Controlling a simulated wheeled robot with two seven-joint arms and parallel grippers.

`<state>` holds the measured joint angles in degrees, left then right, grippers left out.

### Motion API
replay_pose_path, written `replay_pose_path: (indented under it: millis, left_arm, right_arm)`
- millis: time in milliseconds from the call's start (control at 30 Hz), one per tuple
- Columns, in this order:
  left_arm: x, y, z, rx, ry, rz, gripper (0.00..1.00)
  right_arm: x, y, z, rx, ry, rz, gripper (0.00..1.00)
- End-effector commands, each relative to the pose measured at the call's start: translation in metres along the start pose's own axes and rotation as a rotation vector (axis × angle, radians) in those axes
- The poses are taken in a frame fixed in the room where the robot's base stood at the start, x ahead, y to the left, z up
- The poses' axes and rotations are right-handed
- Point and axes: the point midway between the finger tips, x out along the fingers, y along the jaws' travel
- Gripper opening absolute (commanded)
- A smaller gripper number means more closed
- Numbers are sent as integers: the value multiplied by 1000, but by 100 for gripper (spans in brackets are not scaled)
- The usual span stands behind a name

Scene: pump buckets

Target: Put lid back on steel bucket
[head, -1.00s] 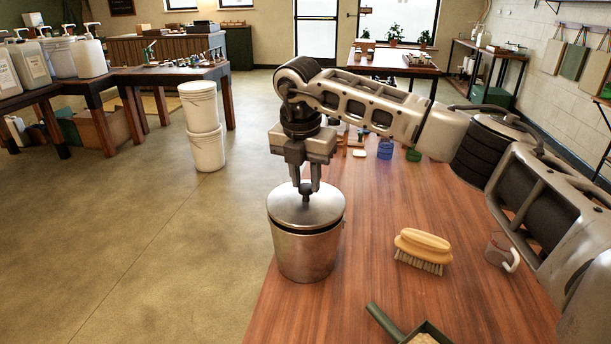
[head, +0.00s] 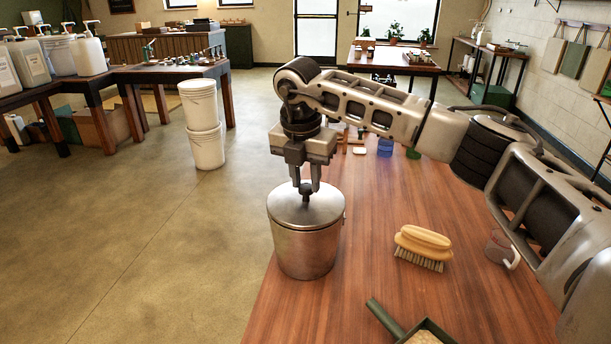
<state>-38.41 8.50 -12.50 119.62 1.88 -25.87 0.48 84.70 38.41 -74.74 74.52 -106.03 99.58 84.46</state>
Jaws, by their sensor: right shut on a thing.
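The steel bucket (head: 306,253) stands upright on the wooden table near its left edge. Its round steel lid (head: 290,208) lies level over the bucket's mouth, and no clear gap shows between lid and rim. My right gripper (head: 306,188) points straight down and is shut on the dark knob in the middle of the lid. My left gripper is not in view.
A yellow brush (head: 423,244) lies on the table (head: 380,286) to the right of the bucket. White buckets (head: 205,125) stand stacked on the floor at left.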

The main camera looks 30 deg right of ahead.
Motion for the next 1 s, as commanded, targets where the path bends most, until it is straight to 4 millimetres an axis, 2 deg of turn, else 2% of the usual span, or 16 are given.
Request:
replay_pose_path:
  millis: [467, 500, 567, 767, 833, 867, 1000]
  left_arm:
    - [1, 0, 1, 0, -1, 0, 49]
    - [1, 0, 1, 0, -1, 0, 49]
    - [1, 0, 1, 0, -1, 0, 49]
    - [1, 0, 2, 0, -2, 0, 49]
    - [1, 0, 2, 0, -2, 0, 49]
    - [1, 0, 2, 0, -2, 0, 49]
    - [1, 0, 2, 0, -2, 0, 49]
  right_arm:
    - [2, 0, 0, 0, 0, 1, 0]
    - [2, 0, 0, 0, 0, 1, 35]
    - [2, 0, 0, 0, 0, 1, 52]
    - [2, 0, 0, 0, 0, 1, 52]
    - [2, 0, 0, 0, 0, 0, 69]
    - [2, 0, 0, 0, 0, 0, 74]
    - [2, 0, 0, 0, 0, 0, 74]
